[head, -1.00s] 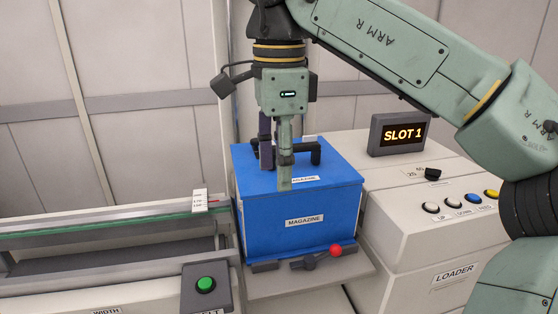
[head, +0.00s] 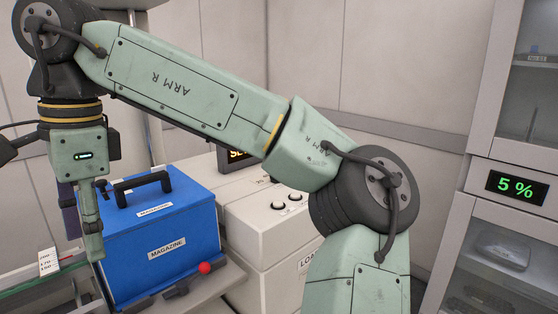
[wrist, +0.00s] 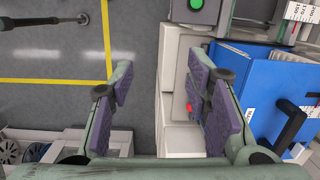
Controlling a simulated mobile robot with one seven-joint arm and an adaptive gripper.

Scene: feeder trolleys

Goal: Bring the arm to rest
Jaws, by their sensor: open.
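My gripper (head: 82,225) is open and empty. In the head view it hangs at the left, fingers pointing down, in front of the left side of the blue magazine (head: 185,225). The wrist view shows my gripper (wrist: 165,100) with its purple-padded fingers wide apart, above the gap between the floor and the machine. The magazine also shows in the wrist view (wrist: 262,85), to the right of the fingers. Its black handle (head: 142,185) is free of the fingers. My arm stretches across the head view from upper left to lower right.
The loader (head: 265,235) stands right of the magazine, its display partly hidden by my arm. A red-knobbed lever (head: 205,268) sits before the magazine. A cabinet (head: 478,180) showing 5 % stands at the right. A green button (wrist: 196,4) shows at the top of the wrist view. Grey floor (wrist: 55,60) is open at left.

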